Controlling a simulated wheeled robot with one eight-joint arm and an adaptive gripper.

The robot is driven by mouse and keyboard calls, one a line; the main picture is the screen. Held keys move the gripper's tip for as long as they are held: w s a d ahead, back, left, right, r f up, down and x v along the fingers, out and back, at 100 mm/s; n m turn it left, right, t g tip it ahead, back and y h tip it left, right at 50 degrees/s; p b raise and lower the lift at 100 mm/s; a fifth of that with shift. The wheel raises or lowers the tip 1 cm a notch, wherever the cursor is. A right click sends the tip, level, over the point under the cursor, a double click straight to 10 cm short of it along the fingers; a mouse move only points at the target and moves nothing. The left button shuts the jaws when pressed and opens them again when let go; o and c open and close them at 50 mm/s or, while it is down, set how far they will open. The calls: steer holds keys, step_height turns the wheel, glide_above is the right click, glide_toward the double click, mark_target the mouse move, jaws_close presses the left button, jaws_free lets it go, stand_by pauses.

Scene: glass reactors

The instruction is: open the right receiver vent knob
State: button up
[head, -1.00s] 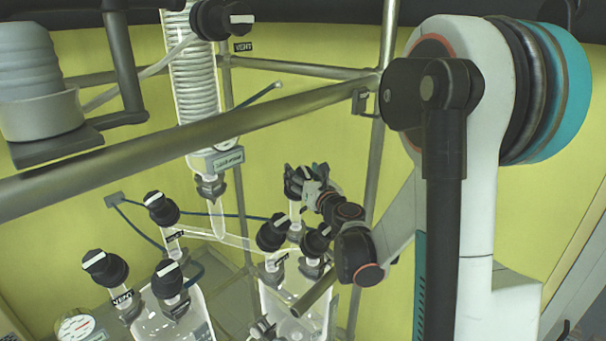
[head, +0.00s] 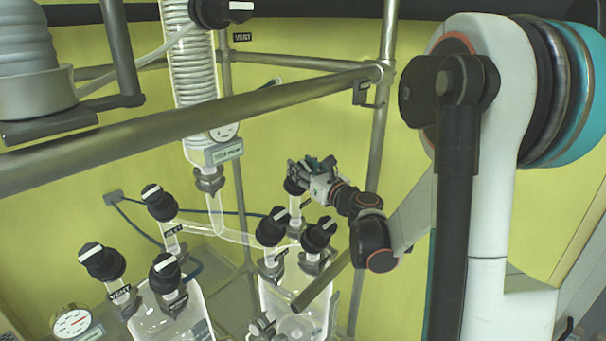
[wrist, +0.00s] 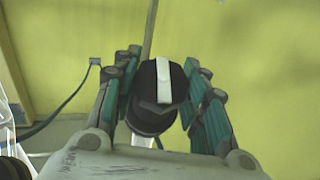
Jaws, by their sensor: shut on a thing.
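The gripped knob (wrist: 151,110) is black with a white stripe across its top. In the wrist view it sits between the two teal-padded fingers of my gripper (wrist: 162,88), its stripe running nearly up and down the picture. In the head view my gripper (head: 308,172) is shut around this knob (head: 293,188) from above, hiding most of it. The knob is at the back of the right glass receiver (head: 292,300). The label by it is too small to read.
Two more black knobs (head: 274,227) (head: 319,233) stand just in front on the right receiver. The left receiver (head: 170,318) carries several similar knobs. A metal rail (head: 190,125) crosses the scene, and an upright post (head: 378,150) stands right of my gripper.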

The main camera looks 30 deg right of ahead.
steer(key=n+g+y+b, duration=0.1)
steer(key=n+y, duration=0.2)
steer(key=n+g+y+b, duration=0.1)
steer(key=n+y+b, duration=0.1)
steer(key=n+y, duration=0.1)
steer(key=shift+n+y, duration=0.4)
steer(key=shift+n, duration=0.2)
steer(key=shift+a+n, duration=0.1)
steer(key=shift+n, duration=0.2)
steer(key=o, duration=1.1)
steer(key=shift+s, duration=0.1)
steer(key=v, duration=1.2)
steer(key=shift+r, duration=0.1)
